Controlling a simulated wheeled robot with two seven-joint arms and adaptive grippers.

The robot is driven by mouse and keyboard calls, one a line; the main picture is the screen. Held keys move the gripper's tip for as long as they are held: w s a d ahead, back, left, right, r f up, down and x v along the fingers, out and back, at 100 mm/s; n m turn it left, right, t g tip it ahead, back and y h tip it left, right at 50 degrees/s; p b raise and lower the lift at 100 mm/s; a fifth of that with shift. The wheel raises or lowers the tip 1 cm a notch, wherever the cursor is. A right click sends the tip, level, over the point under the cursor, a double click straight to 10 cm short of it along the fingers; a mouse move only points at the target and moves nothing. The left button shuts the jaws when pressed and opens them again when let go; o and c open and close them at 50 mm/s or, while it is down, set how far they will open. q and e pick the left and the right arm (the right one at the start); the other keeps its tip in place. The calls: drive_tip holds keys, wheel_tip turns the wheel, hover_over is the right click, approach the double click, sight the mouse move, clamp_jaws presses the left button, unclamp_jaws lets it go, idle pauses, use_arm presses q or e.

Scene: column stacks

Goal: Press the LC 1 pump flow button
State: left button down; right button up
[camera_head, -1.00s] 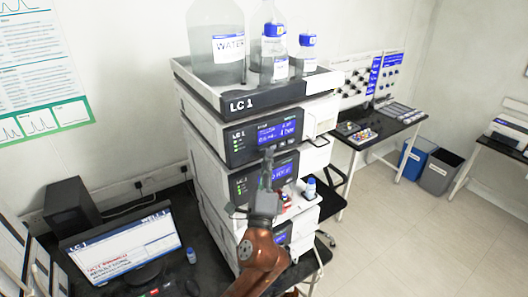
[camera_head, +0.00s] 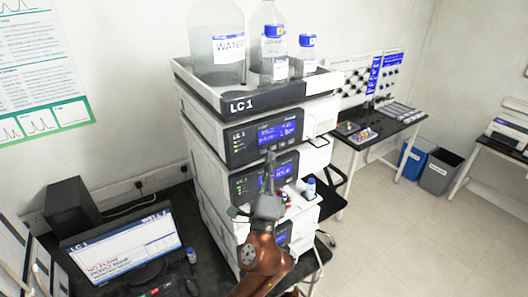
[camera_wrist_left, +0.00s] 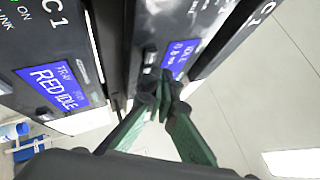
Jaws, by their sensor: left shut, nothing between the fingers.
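The LC 1 pump (camera_head: 240,148) is the upper module of the stack, under the solvent tray labelled LC 1. Its blue display (camera_head: 278,132) is lit, with small buttons along the panel below it. My left gripper (camera_head: 270,156) is shut and empty, its fingertips at the lower edge of the pump's front, below the display. In the left wrist view the shut fingertips (camera_wrist_left: 165,82) overlap the end of the pump display (camera_wrist_left: 180,55) and hide part of the panel beside it. I cannot tell whether they touch a button. My right gripper is not in view.
Below the pump is a module with a blue display (camera_wrist_left: 58,83) reading RED IDLE. Bottles, including a WATER bottle (camera_head: 215,45), stand on the solvent tray (camera_head: 230,103). A monitor (camera_head: 125,250) showing a red NO FLOW line is at lower left.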

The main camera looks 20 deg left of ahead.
use_arm(q)
drive_tip(key=shift+d, duration=0.1)
drive_tip(key=s+d, duration=0.1)
drive_tip(key=d, duration=0.1)
drive_tip(key=s+d, duration=0.2)
drive_tip(key=shift+s, duration=0.1)
idle(0.5)
drive_tip(key=shift+a, duration=0.1)
idle(0.5)
